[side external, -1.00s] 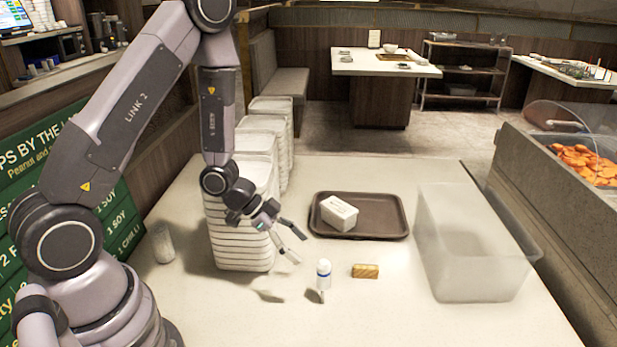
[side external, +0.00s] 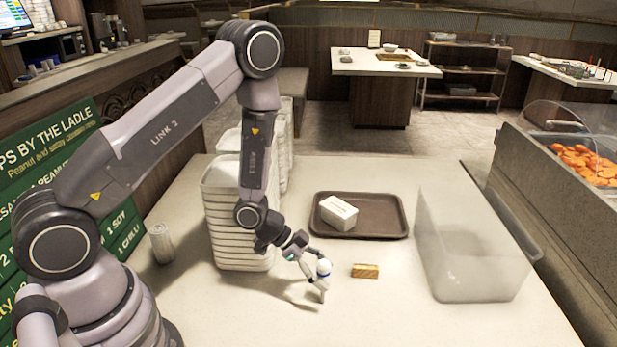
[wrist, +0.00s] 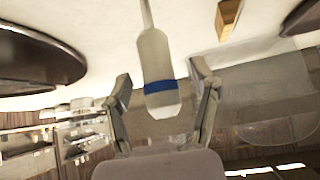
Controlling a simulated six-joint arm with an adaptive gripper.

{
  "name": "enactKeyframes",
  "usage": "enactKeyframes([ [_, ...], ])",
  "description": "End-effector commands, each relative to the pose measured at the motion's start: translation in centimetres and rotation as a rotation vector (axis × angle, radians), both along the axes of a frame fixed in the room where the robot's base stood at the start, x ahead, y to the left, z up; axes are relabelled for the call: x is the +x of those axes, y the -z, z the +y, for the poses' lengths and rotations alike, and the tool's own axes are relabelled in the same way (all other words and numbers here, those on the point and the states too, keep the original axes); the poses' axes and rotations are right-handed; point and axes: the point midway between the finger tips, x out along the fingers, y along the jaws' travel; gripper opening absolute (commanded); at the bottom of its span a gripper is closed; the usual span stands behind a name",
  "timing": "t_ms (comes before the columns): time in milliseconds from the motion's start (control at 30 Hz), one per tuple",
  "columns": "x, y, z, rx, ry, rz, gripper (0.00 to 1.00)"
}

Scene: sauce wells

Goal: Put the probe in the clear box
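The probe (side external: 323,276) is a white, blue-banded handle with a thin tip, standing roughly upright on the table in the side view. In the wrist view the probe (wrist: 157,70) lies between my fingers, its blue band near the fingertips. My gripper (side external: 316,264) is at the probe's upper part. My gripper (wrist: 160,88) is open, with gaps showing on both sides of the handle. The clear box (side external: 465,260) is a large, translucent, open container at the right of the table, and looks empty.
A small wooden block (side external: 365,271) lies just right of the probe. Behind is a brown tray (side external: 385,227) holding a white tub (side external: 338,212). A tall stack of white containers (side external: 222,225) stands left of my gripper. A clear cup (side external: 161,243) stands at far left.

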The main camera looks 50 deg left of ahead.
Motion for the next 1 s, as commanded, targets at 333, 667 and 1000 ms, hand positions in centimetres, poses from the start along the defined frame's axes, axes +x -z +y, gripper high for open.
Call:
enactKeyframes([
  [333, 0.0, 0.0, 0.0, 0.000, 0.000, 0.000, 0.14],
  [667, 0.0, 0.0, 0.0, 0.000, 0.000, 0.000, 0.00],
  [1000, 0.1, -2.3, 0.0, -0.001, 0.000, -0.004, 0.00],
])
